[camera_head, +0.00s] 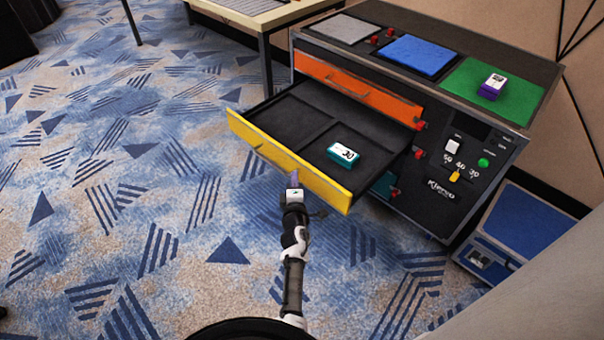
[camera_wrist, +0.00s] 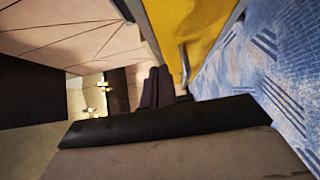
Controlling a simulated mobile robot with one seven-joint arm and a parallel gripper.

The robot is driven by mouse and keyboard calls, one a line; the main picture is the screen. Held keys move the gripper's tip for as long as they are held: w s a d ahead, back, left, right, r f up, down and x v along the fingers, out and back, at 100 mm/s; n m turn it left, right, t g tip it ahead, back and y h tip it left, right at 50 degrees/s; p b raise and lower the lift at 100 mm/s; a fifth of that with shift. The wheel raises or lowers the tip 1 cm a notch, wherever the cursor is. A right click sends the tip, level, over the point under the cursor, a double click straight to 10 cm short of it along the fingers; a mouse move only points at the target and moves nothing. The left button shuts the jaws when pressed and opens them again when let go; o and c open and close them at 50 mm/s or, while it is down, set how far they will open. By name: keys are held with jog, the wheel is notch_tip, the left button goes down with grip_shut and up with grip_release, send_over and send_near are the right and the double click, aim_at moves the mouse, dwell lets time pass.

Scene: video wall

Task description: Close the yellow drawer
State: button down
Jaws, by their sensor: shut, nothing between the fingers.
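The yellow drawer (camera_head: 325,187) is pulled well out of the dark cabinet (camera_head: 440,185). A teal and white box (camera_head: 343,154) marked 30 lies in its right compartment. My gripper (camera_head: 293,184) is at the outer face of the yellow front, near its middle, and hides part of it. Its fingers are shut and hold nothing. In the wrist view, the yellow front (camera_wrist: 200,30) and its handle (camera_wrist: 184,64) are just beyond and right of the dark fingertips (camera_wrist: 157,84). I cannot tell whether the fingers touch the front.
An orange drawer (camera_head: 355,88) sits above, a little out. A teal drawer (camera_head: 384,184) below is mostly hidden. A purple and white box (camera_head: 491,86) stands on the green pad (camera_head: 518,98) on top. The carpet (camera_head: 130,190) at left is clear.

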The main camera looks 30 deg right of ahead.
aim_at(302, 165)
jog(key=shift+w+d+p, duration=0.2)
jog(key=shift+d, duration=0.55)
jog(key=shift+w+d+p, duration=0.15)
jog(key=shift+w+d, duration=0.05)
jog(key=shift+d, duration=0.5)
jog(key=shift+d+r, duration=0.1)
